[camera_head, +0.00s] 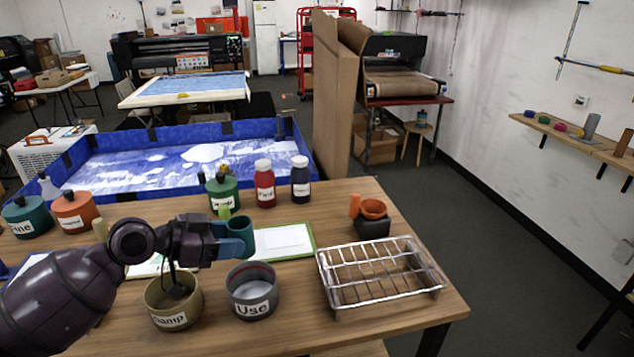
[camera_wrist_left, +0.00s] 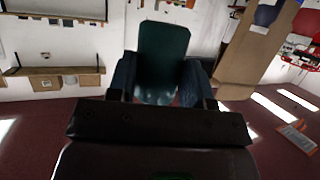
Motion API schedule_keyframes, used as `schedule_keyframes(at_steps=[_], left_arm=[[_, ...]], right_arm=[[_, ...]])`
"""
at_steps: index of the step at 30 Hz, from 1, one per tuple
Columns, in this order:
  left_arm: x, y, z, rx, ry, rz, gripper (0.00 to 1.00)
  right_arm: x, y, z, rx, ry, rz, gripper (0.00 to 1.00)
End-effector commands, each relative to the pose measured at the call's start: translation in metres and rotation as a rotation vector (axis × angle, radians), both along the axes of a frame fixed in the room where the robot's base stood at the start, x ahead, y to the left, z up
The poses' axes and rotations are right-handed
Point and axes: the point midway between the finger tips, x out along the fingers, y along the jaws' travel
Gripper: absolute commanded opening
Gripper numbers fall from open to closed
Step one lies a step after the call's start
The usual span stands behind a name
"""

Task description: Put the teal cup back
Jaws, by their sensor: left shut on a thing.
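The teal cup (camera_head: 241,232) is held in my left gripper (camera_head: 226,230), above the table and behind the grey pot labelled "Use". It looks roughly upright in the head view. In the left wrist view the teal cup (camera_wrist_left: 163,50) sits between the two fingers of my left gripper (camera_wrist_left: 160,80), which are shut on it. Part of the cup is hidden by the fingers. My right gripper is not in view.
The "Use" pot (camera_head: 252,291) and an olive pot (camera_head: 172,302) stand in front. Bottles (camera_head: 264,184) and a green-edged board (camera_head: 284,241) lie behind.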

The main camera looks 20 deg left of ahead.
Motion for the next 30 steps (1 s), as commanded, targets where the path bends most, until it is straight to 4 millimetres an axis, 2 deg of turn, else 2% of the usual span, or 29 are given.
schedule_keyframes(at_steps=[6, 10, 14, 22, 30], left_arm=[[-0.001, 0.000, -0.002, -0.001, -0.001, 0.022, 0.19], [0.004, 0.013, -0.013, -0.001, 0.001, 0.112, 0.19], [0.008, 0.016, -0.027, -0.004, 0.000, 0.206, 0.19], [0.012, 0.005, -0.050, -0.007, 0.001, 0.371, 0.19], [0.013, -0.020, -0.063, -0.011, 0.002, 0.530, 0.19]], right_arm=[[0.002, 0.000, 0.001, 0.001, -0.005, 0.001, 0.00], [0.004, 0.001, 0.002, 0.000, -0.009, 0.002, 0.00], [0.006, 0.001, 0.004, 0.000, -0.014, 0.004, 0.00], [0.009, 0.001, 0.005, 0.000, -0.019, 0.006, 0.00], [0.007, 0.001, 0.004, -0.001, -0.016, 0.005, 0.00]])
